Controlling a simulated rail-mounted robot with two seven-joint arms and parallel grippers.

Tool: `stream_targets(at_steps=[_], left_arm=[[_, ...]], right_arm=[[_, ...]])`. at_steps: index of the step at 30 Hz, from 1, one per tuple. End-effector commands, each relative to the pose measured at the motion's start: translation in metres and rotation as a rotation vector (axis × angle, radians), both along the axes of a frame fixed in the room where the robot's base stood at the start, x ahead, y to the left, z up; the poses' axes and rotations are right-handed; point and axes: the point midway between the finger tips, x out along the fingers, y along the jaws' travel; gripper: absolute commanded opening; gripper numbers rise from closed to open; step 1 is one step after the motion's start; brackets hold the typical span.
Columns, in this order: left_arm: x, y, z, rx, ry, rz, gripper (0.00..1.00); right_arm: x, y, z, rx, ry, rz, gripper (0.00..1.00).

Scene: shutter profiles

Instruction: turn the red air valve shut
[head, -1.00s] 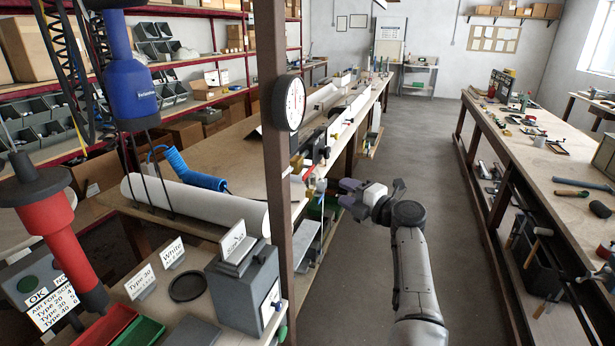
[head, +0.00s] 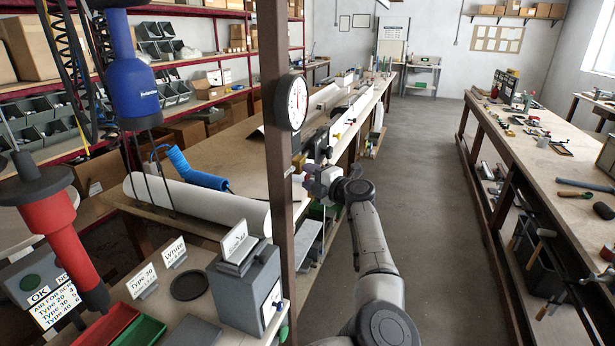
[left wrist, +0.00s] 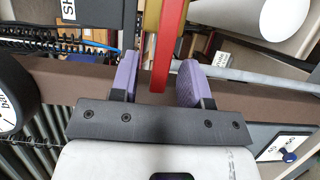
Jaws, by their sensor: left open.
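The red air valve handle (left wrist: 169,52) shows in the left wrist view as a flat red bar beside a yellow brass-coloured body (left wrist: 150,18). My left gripper (left wrist: 157,70) has its two purple fingers open, one on each side of the red bar, with a gap showing on both sides. In the head view, my left gripper (head: 308,177) is close to the brown post, by a brass-coloured fitting (head: 298,161). The red handle is largely hidden there by my gripper. My right gripper is not in view.
The brown post (head: 278,190) carries a round white gauge (head: 297,102) above my gripper. A long workbench (head: 235,140) with a white roll stands behind. A grey box (head: 245,290) stands at the lower front. The floor aisle (head: 425,200) to the right is clear.

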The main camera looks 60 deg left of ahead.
Motion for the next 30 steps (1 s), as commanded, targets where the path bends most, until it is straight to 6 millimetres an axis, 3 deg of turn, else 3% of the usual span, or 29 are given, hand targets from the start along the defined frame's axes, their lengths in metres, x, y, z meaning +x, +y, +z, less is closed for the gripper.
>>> stream_targets(at_steps=[15, 28, 30], left_arm=[[-0.0027, 0.0097, 0.0, 0.0, 0.0, 0.0, 0.42], [-0.0026, 0.0096, 0.0001, 0.0, 0.0, 0.0, 0.0], [-0.0026, 0.0095, 0.0001, 0.0, 0.0, 0.0, 0.0]], right_arm=[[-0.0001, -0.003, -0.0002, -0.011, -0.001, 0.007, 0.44], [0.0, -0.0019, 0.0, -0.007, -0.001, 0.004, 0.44], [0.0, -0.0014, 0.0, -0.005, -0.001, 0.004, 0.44]])
